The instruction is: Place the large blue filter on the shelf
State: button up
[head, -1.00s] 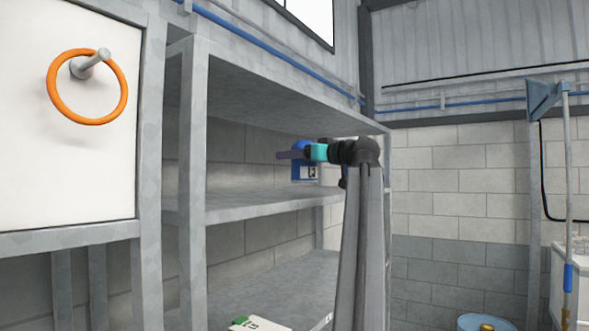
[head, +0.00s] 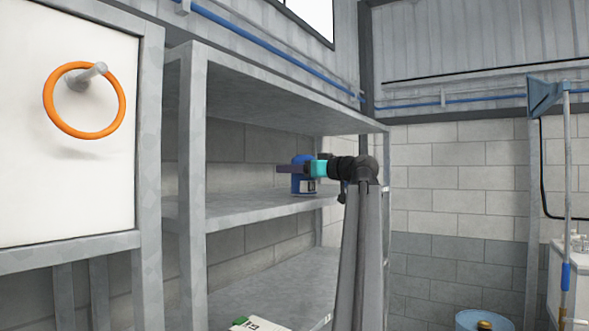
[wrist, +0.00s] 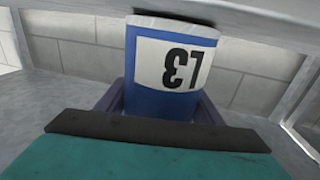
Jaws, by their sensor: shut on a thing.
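The large blue filter (head: 299,184) is a blue cylinder with a white label, between my gripper's jaws over the middle shelf board. In the wrist view the filter (wrist: 150,103) shows its label, reading "L3" upside down. My gripper (head: 292,168), with dark fingers and a teal body, is shut on the filter from the right. The fingers show on both sides of it in the wrist view (wrist: 162,108). The filter's base is at or just above the middle board (head: 250,208) of the grey shelf; I cannot tell whether it touches.
The rest of the middle board looks clear. The upper board (head: 270,90) is above the filter, and an upright post (head: 190,150) stands at the shelf's front left. A white and green item (head: 255,322) lies low down. An orange ring (head: 84,100) hangs left on a white panel.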

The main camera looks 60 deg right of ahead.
jog(key=shift+f, duration=0.1)
jog(key=o, duration=1.4)
jog(key=shift+s, duration=0.1)
jog(key=s+b, duration=0.1)
jog(key=s, duration=0.2)
jog(key=s+a+b, duration=0.1)
jog(key=s, duration=0.3)
jog(key=s+b, duration=0.1)
jog(key=s, duration=0.2)
jog(key=shift+s+a+b, duration=0.15)
jog(key=shift+a+b, duration=0.25)
jog(key=shift+s+a, duration=0.15)
jog(key=shift+s, duration=0.5)
